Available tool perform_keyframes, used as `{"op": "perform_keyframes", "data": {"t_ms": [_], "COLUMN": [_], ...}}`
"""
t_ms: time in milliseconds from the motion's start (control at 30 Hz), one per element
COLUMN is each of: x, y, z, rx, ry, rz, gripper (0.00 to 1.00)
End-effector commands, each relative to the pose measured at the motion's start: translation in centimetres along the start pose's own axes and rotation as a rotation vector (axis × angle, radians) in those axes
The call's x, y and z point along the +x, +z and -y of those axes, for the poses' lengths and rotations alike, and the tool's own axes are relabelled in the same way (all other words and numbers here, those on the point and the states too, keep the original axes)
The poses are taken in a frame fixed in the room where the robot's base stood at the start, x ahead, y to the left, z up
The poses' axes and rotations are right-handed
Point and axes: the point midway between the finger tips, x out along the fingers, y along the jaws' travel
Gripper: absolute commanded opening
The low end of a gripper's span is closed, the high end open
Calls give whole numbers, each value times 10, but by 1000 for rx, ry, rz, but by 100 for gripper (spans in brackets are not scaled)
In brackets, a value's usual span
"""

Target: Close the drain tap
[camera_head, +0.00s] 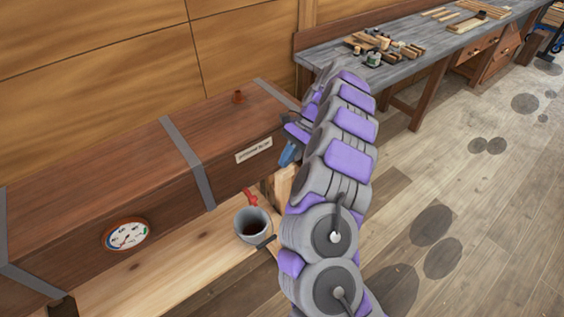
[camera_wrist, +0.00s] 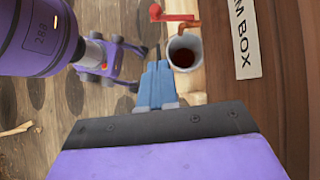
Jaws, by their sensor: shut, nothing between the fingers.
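The red drain tap (camera_head: 250,197) sticks out low from the front of the long brown wooden box (camera_head: 150,200), just above a grey bucket (camera_head: 246,236). In the wrist view the red tap (camera_wrist: 178,17) is at the top, over the mouth of the bucket (camera_wrist: 184,66), which holds dark liquid. I cannot tell its handle position for certain. My gripper (camera_head: 288,154) has blue fingers and is up and to the right of the tap in the head view. In the wrist view its fingertips (camera_wrist: 158,66) are together, empty, and apart from the tap, beside the bucket.
The box carries grey straps, a round gauge (camera_head: 126,234) and a label (camera_head: 254,150). A light wooden ledge (camera_head: 160,270) runs below it and bears the bucket. A workbench (camera_head: 410,70) with wood pieces stands at the back. The plank floor at right is open.

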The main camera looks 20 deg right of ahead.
Motion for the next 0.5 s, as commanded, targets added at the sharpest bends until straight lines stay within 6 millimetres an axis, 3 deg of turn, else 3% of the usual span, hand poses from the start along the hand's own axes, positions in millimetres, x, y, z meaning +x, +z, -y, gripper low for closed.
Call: {"op": "perform_keyframes", "data": {"t_ms": [500], "x": [88], "y": [4], "z": [0], "rx": [-6], "ry": [2], "rz": [4], "gripper": [0]}}
